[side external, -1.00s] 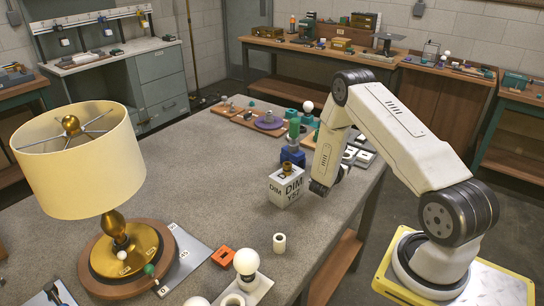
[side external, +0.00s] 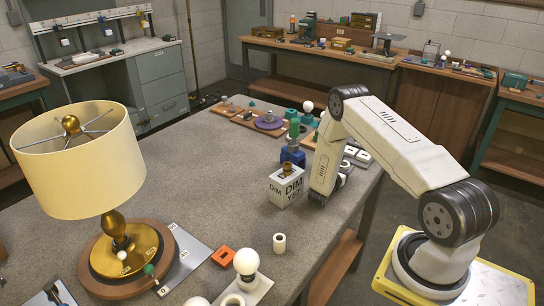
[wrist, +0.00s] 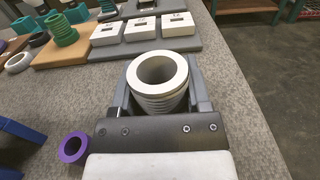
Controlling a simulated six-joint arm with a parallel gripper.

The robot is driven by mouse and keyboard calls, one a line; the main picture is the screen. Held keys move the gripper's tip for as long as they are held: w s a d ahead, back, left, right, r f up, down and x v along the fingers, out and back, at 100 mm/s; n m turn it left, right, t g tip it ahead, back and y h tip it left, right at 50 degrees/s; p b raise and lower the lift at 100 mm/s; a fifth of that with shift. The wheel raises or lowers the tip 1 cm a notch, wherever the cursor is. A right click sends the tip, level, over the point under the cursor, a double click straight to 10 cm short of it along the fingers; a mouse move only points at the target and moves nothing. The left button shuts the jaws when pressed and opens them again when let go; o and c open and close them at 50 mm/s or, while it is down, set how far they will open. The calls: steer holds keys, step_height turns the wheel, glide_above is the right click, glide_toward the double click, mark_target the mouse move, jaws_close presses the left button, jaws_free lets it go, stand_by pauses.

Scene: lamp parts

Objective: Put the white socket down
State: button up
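The white socket (wrist: 162,72) is a round, hollow piece with a ridged side, its open top facing the camera in the wrist view. My gripper (wrist: 163,85) has a finger on each side of it and is shut on it. In the side external view my gripper (side external: 318,198) is low over the grey table, just right of a white box marked DIM (side external: 287,188).
White blocks on a grey board (wrist: 145,33) lie just beyond the socket. A purple ring (wrist: 75,148) is at the left. A lamp (side external: 80,165), white tube (side external: 279,243), orange block (side external: 224,257) and bulb (side external: 246,262) stand elsewhere. The table edge is close on the right.

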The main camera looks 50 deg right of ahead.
steer(key=o, duration=0.3)
steer(key=shift+o, duration=0.2)
steer(key=shift+r, duration=0.2)
steer(key=a, duration=1.2)
stand_by(0.4)
